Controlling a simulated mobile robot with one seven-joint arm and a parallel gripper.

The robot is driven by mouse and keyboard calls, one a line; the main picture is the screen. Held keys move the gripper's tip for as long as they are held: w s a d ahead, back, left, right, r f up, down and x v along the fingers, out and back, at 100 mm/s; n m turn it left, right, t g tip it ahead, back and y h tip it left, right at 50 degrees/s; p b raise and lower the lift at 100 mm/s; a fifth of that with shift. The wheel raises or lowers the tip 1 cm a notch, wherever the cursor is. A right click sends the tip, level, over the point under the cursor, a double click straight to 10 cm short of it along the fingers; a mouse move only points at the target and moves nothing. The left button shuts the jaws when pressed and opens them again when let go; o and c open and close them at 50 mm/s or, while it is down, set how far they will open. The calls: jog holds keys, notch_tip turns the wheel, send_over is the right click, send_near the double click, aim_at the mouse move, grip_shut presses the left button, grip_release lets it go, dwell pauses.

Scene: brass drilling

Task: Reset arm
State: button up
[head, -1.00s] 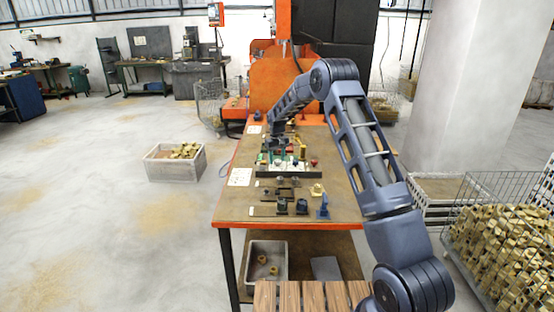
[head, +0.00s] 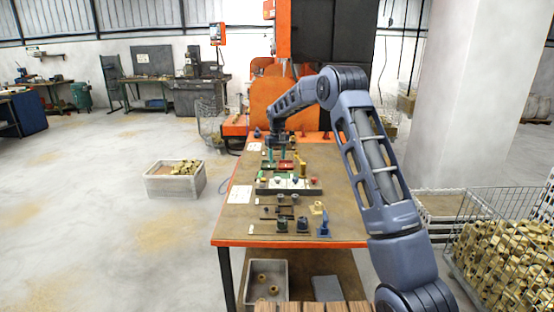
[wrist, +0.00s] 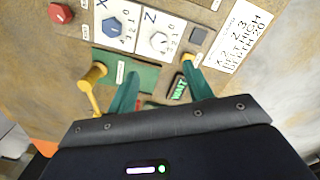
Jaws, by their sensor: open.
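My gripper (head: 277,154) is above the far part of the orange-edged worktable (head: 232,228) in the head view. In the wrist view its two green fingers (wrist: 161,72) stand apart with nothing held between them. Below the fingers are a green plate (wrist: 139,72) and a small dark box with a lit green label (wrist: 178,88). A brass-coloured lever (wrist: 92,78) is left of the fingers, apart from them. My arm reaches forward from the lower right, bent high at the elbow.
White panels marked X and Z carry a blue knob (wrist: 112,27) and a pale knob (wrist: 159,42). A red knob (wrist: 60,13) is beside them. Blue fixtures (head: 323,226) stand near the table's front. A crate of brass parts (head: 160,184) sits on open floor at left.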

jog(key=s+d+r+m+t, duration=0.2)
jog(key=s+d+r+m, duration=0.1)
jog(key=s+d+r, duration=1.85)
jog(key=s+d+f+m+t, duration=0.1)
jog(key=s+d, duration=0.2)
jog(key=s, duration=0.8)
jog(key=s+d+f+m, duration=0.1)
jog(key=s+d+f, duration=0.1)
jog(key=s, duration=0.9)
jog(key=s+d+f+m+t, duration=0.1)
jog(key=s+d, duration=0.3)
jog(key=s, duration=0.7)
jog(key=shift+d+f+t, duration=0.15)
jog(key=shift+f+t, duration=0.1)
jog(key=shift+t, duration=0.05)
jog(key=shift+s, duration=0.1)
